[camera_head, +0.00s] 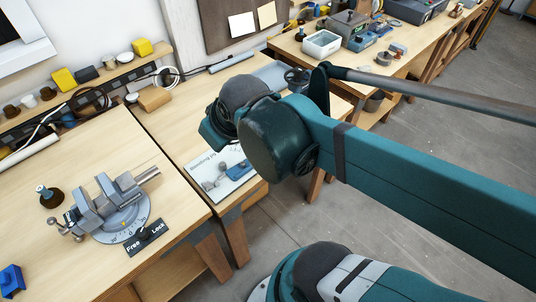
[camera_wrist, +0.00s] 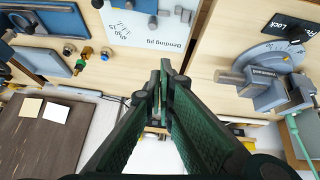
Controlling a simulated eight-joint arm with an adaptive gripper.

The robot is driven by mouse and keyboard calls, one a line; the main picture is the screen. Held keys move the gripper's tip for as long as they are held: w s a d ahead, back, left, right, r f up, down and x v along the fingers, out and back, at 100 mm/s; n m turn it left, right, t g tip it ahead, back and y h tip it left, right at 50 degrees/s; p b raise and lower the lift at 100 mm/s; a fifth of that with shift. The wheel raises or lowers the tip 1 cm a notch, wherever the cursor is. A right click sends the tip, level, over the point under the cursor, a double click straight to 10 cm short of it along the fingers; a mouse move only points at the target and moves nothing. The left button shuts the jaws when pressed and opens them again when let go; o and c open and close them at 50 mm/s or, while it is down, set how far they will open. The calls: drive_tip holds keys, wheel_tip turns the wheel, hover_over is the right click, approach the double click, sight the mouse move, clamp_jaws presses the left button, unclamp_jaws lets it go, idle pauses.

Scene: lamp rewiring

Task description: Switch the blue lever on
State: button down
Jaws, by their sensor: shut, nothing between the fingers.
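I cannot make out for certain which part is the blue lever. A small blue part (camera_head: 238,169) sits on the white bending jig board (camera_head: 215,184) in the head view. A separate blue block (camera_head: 12,281) stands at the lower left of that view. The wrist view shows the bending jig board (camera_wrist: 122,28) upside down at the top, with blue panels (camera_wrist: 38,61) to its left. My gripper (camera_wrist: 162,66) is shut and empty, pointing towards the bench near the board. In the head view its fingers are hidden behind my arm.
A grey vise (camera_head: 112,202) with a Free/Lock plate (camera_head: 150,237) stands on the left bench; the vise also shows in the wrist view (camera_wrist: 264,86). A cable coil (camera_head: 168,77) and yellow blocks (camera_head: 64,79) are at the back. A white tray (camera_head: 321,44) is on the far bench.

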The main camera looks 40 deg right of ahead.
drive_tip(key=d+f+n+b, duration=0.1)
drive_tip(key=d+f, duration=0.2)
drive_tip(key=d, duration=0.2)
drive_tip(key=d+f+n+g+h+b, duration=0.1)
drive_tip(key=d+f, duration=0.2)
drive_tip(key=d, duration=0.2)
drive_tip(key=d+f+n+b, duration=0.1)
drive_tip(key=d+f, duration=0.2)
drive_tip(key=d, duration=0.1)
drive_tip(key=shift+w+d+g, duration=0.3)
drive_tip(key=shift+d, duration=0.1)
drive_tip(key=s+d+f+n, duration=0.1)
drive_tip(key=d+f, duration=0.1)
drive_tip(key=d, duration=0.1)
drive_tip(key=s+d+f+n, duration=0.2)
drive_tip(key=d+f, duration=0.1)
drive_tip(key=s+d+f+n+g+b, duration=0.1)
drive_tip(key=d+f+n, duration=0.1)
drive_tip(key=d, duration=0.2)
drive_tip(key=shift+s+f+y, duration=0.15)
drive_tip(key=shift+s+y, duration=0.25)
drive_tip(key=s+a+r+n+t+y+p, duration=0.1)
drive_tip(key=s+a+r+n+y+p, duration=0.3)
drive_tip(key=s+r+n+y+p, duration=0.1)
drive_tip(key=shift+s+a+r+n+t+p, duration=0.3)
drive_tip(key=shift+s+r+n+p, duration=0.5)
drive_tip(key=shift+s+n, duration=0.65)
